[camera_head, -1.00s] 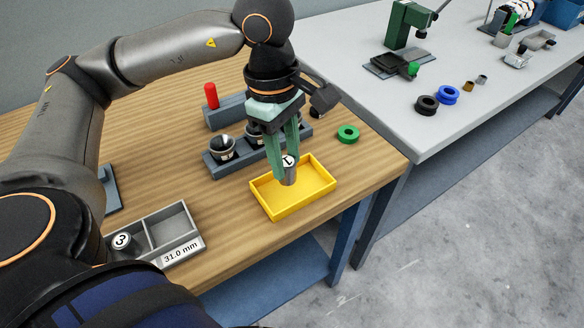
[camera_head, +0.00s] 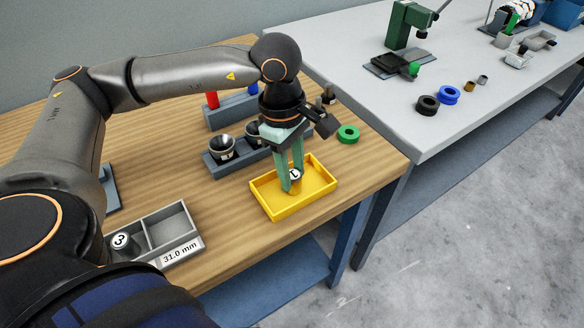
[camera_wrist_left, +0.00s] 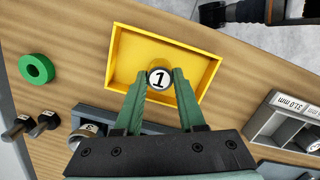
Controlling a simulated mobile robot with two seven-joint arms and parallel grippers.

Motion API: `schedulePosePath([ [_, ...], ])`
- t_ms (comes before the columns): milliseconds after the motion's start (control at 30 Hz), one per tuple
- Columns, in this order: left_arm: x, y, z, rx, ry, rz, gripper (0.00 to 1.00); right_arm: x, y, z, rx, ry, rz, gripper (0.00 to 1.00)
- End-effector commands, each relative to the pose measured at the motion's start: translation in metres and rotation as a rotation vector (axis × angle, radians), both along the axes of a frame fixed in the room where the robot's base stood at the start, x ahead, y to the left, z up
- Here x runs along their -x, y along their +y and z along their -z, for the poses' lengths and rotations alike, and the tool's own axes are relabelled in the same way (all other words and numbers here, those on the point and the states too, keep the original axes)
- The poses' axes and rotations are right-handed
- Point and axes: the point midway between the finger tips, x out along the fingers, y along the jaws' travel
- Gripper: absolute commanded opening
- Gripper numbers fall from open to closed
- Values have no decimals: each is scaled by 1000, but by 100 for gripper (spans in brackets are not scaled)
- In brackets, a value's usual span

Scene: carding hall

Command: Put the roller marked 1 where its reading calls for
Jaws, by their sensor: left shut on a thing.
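The roller marked 1 (camera_head: 295,175) is upright between the fingers of my left gripper (camera_head: 291,182), its white numbered end facing up. It also shows in the left wrist view (camera_wrist_left: 160,78), with a green finger of the left gripper (camera_wrist_left: 161,88) on either side. The gripper is shut on it inside the yellow tray (camera_head: 264,198). The roller's foot is low in the tray; whether it touches the floor I cannot tell. A grey two-part tray (camera_head: 172,233) has a 31.0 mm label, with the roller marked 3 (camera_head: 121,241) in its left compartment. My right gripper is not in view.
A green ring (camera_head: 348,134) lies right of the tray. The grey bench (camera_head: 470,60) at right holds a green press (camera_head: 408,25) and rings.

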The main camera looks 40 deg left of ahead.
Motion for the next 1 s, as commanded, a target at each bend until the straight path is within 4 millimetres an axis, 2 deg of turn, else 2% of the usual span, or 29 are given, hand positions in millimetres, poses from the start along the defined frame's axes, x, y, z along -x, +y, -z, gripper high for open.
schedulePosePath([
  [33,0,0,1,0,0,0,42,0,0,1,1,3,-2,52],
  [267,0,0,0,0,1,0,68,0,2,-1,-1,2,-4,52],
  [533,0,0,-1,0,1,0,69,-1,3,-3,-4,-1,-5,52],
  [667,0,0,-8,0,-1,0,69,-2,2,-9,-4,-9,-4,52],
  [767,-1,2,-25,1,-4,0,69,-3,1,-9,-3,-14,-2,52],
  [1000,-1,8,-79,2,-4,1,69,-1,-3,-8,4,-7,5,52],
])
